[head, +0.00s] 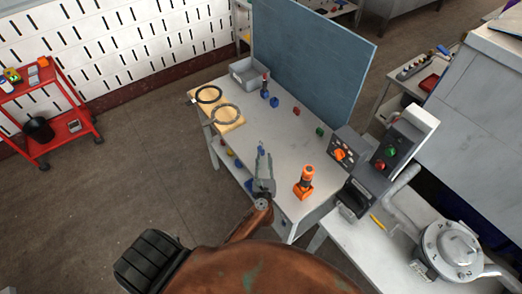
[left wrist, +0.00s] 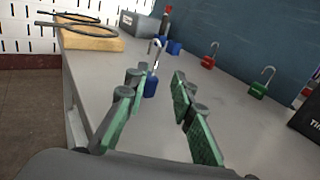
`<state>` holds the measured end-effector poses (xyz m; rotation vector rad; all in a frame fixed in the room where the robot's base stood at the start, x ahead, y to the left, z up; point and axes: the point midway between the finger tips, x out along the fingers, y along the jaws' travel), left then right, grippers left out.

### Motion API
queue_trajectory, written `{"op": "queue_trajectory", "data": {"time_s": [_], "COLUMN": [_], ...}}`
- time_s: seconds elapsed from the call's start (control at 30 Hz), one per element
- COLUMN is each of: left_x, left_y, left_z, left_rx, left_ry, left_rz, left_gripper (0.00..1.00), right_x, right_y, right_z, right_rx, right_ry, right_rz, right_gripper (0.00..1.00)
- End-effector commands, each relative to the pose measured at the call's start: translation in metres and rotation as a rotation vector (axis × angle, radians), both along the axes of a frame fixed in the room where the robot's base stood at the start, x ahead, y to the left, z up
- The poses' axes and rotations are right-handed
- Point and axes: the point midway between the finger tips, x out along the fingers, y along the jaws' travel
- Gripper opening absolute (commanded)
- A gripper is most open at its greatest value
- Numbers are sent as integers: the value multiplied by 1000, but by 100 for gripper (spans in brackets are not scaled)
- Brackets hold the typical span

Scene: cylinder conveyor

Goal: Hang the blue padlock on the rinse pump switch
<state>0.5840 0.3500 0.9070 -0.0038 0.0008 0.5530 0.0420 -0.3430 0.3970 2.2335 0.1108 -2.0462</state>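A blue padlock (left wrist: 151,86) stands on the grey table with its shackle up. In the head view it shows as a small blue spot (head: 261,151) at my left fingertips. My left gripper (left wrist: 155,88) is open, with its green-padded fingers either side of the padlock near the tips; a gap shows on the right. The left gripper also shows in the head view (head: 262,163). A dark control box with an orange rotary switch (head: 340,155) stands at the table's right end; its label is too small to read. My right gripper is out of view.
A red padlock (head: 296,110), a green padlock (head: 319,131) and another blue object (head: 274,101) stand farther back. An orange tool (head: 304,180) stands right of my left gripper. A second panel (head: 390,155) has red and green buttons. A blue board (head: 310,65) backs the table.

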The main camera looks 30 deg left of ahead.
Motion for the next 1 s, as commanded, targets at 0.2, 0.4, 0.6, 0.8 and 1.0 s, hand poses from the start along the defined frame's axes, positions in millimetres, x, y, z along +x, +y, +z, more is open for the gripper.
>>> {"op": "queue_trajectory", "data": {"time_s": [0.2,0.4,0.6,0.8,1.0], "left_x": [22,39,40,40,40], "left_y": [22,32,33,33,32], "left_z": [10,7,6,6,6], "left_rx": [7,4,3,3,3], "left_ry": [0,0,1,1,1], "left_rz": [-1,-2,-1,-1,-2], "left_gripper": [23,23,23,13,0], "right_x": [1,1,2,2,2], "right_y": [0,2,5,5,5], "right_z": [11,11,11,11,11], "right_rx": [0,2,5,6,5], "right_ry": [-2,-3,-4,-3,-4], "right_rz": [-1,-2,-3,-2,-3], "right_gripper": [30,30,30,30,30]}}
